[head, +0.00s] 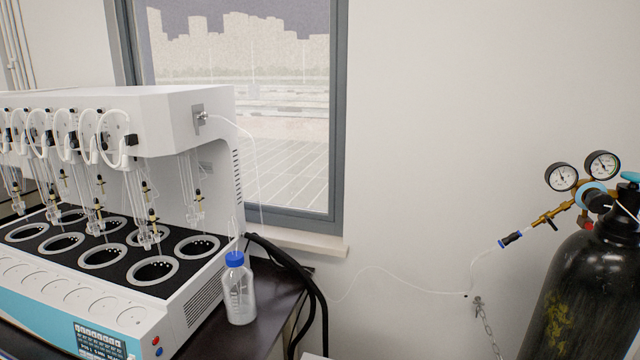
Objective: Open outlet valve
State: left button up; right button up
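A black gas cylinder (585,295) stands at the right edge, cut off by the frame. A brass regulator (560,211) on it carries two round gauges, a left gauge (562,177) and a right gauge (603,165). A light-blue ring with a black knob (597,200) sits below the gauges. A small black lever (551,225) is on the brass outlet pipe. A blue and black fitting (510,240) ends the pipe, with a thin clear tube leading from it. I cannot tell whether the outlet is open or shut. Neither of my grippers is in view.
A white multi-position distiller (180,108) with several heating wells stands on a dark bench (245,338) at left. A blue-capped bottle (239,289) stands beside it. Black hoses (310,290) hang at the bench edge. A chain (487,322) hangs from the wall near the cylinder.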

aim_at(548, 219)
jog(key=z, duration=1.3)
jog(key=i+l+z, duration=0.1)
jog(key=l+z, duration=0.15)
jog(key=i+l+z, duration=0.1)
jog(key=z, duration=0.15)
jog(key=i+l, duration=0.05)
jog(key=l, duration=0.05)
